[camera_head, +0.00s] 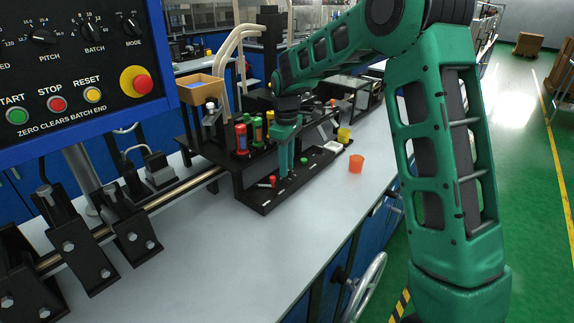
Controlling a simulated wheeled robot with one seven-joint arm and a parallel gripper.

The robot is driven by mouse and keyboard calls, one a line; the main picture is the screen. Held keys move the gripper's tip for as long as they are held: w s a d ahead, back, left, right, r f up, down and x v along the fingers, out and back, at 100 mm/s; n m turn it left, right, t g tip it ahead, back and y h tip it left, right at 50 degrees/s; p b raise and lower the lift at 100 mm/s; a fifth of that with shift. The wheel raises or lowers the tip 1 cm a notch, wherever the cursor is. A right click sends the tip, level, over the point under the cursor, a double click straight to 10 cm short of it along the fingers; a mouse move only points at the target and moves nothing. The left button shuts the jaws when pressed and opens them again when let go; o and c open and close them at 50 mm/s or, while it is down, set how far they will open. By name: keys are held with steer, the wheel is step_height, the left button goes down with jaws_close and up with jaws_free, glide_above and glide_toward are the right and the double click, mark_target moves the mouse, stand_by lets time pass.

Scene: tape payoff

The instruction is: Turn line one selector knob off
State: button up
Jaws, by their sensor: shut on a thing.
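A low black panel (262,201) lies on the grey bench, with a red-topped lever (272,181) at its near left end and a small green button (304,161) further right. My gripper (284,171) points down at this panel between the lever and the button. Its green fingers are shut on a small part there, which fits the selector knob. The fingers hide that part, so its pointer and any label cannot be read.
A control box (80,65) with knobs and buttons fills the upper left.

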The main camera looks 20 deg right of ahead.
steer(key=shift+w+d+r+m, duration=0.1)
steer(key=shift+w+d+m, duration=0.2)
steer(key=shift+m, duration=0.3)
steer(key=m, duration=1)
steer(key=shift+m, duration=0.4)
steer(key=shift+s+a, duration=0.1)
steer(key=shift+a, duration=0.05)
stand_by(0.5)
steer(key=o, duration=1)
steer(key=shift+o, duration=0.2)
steer(key=shift+s, duration=0.1)
